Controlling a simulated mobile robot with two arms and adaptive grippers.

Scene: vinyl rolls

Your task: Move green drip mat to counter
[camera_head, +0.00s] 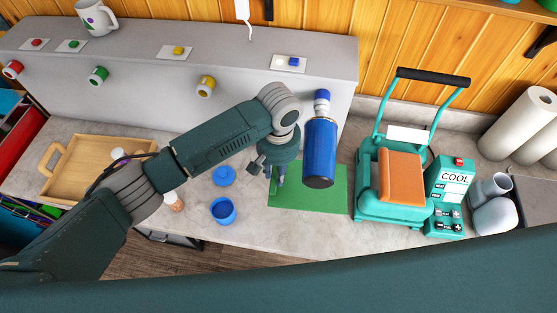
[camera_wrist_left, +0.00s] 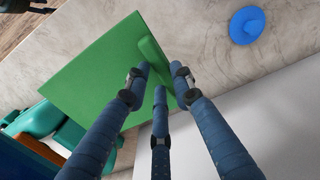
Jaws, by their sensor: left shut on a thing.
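The green drip mat (camera_head: 310,197) is a flat green rectangle over the grey counter (camera_head: 262,230), left of the teal machine. A raised green ridge runs along one edge of the mat (camera_wrist_left: 100,75) in the left wrist view. My left gripper (camera_head: 278,178) reaches down at the mat's left part. In the left wrist view its blue fingers (camera_wrist_left: 160,78) are shut on the ridge. I cannot tell whether the mat touches the counter or is slightly above it. My right gripper is not in view.
A blue cylinder (camera_head: 319,150) stands out beside my gripper. A teal machine (camera_head: 370,203) with an orange block is close on the right. A blue cup (camera_head: 223,211) and blue lid (camera_head: 224,176) lie left. A wooden tray (camera_head: 62,187) is further left.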

